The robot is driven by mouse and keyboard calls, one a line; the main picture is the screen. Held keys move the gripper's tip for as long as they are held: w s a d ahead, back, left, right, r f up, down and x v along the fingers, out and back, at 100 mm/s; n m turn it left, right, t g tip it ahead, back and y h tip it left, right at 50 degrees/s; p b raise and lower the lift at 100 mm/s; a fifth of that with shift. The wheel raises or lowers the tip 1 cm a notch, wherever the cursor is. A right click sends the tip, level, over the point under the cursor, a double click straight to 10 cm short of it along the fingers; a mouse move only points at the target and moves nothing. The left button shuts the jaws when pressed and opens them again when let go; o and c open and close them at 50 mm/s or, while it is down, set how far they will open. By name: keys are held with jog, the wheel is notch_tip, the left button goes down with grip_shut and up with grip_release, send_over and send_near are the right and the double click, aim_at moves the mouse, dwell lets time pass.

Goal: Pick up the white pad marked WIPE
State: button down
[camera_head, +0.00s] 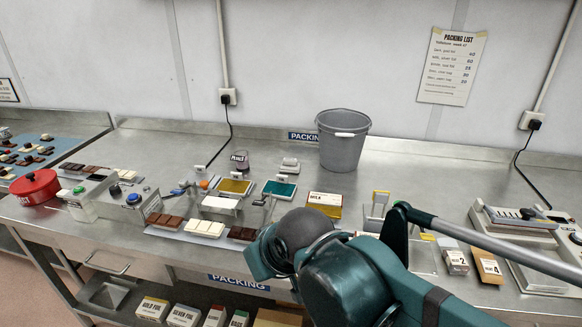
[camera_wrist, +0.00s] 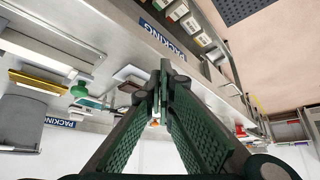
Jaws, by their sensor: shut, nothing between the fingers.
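No lettering that reads WIPE can be made out in either view. Two pale things lie on the steel bench in the head view: a flat white block (camera_head: 220,204) in front of the gold-topped tray, and a small whitish block (camera_head: 289,165) left of the bucket. I cannot tell which is the pad. My gripper (camera_wrist: 163,75) is shut and empty in the wrist view, its fingertips together, with the bench front and its contents beyond them, seen upside down. In the head view my teal arm covers the front middle of the bench and the fingers are hidden.
A grey bucket (camera_head: 343,145) stands at the back. Chocolate bars (camera_head: 204,227) lie along the front left. A gold tray (camera_head: 235,187), a teal tray (camera_head: 279,190) and a MILK box (camera_head: 325,203) stand mid-bench. A machine (camera_head: 520,225) is at right.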

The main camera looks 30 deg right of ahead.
jog(key=c, duration=1.1)
grip_release()
jog(key=shift+r, duration=0.1)
